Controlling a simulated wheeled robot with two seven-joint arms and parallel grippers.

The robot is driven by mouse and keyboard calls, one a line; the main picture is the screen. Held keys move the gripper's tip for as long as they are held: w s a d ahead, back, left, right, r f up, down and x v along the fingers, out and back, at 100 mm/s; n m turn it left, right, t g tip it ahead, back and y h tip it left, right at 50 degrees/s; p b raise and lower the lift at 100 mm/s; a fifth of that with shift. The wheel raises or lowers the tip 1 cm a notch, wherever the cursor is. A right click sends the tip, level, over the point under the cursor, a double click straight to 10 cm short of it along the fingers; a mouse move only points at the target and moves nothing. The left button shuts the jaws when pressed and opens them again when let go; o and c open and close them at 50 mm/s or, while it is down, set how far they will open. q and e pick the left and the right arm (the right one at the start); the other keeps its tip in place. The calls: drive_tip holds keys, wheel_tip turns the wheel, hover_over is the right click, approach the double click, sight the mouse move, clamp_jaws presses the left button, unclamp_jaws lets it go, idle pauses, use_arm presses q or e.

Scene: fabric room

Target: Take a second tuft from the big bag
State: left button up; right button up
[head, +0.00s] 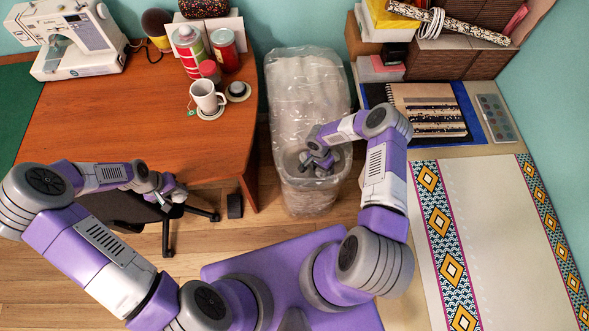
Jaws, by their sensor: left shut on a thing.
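The big bag (308,95) is clear, crinkled plastic with pale contents and stands on the floor between the table and the right-hand worktop. My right gripper (318,163) is over the lower part of the bag, at what looks like its opening. Its fingertips are small and dark there, and I cannot see whether they hold a tuft. My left gripper (164,192) is beside the table's front edge, above the dark chair, far from the bag. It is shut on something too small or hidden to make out. No separate tuft is clearly visible.
The wooden table (110,110) holds a sewing machine (75,38), a white mug (206,97) and several cans. A black chair (125,212) stands under its front edge. The right worktop has a notebook (430,110) and a patterned cloth (500,240).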

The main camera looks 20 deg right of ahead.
drive_tip(key=c, duration=0.5)
drive_tip(key=shift+c, duration=0.3)
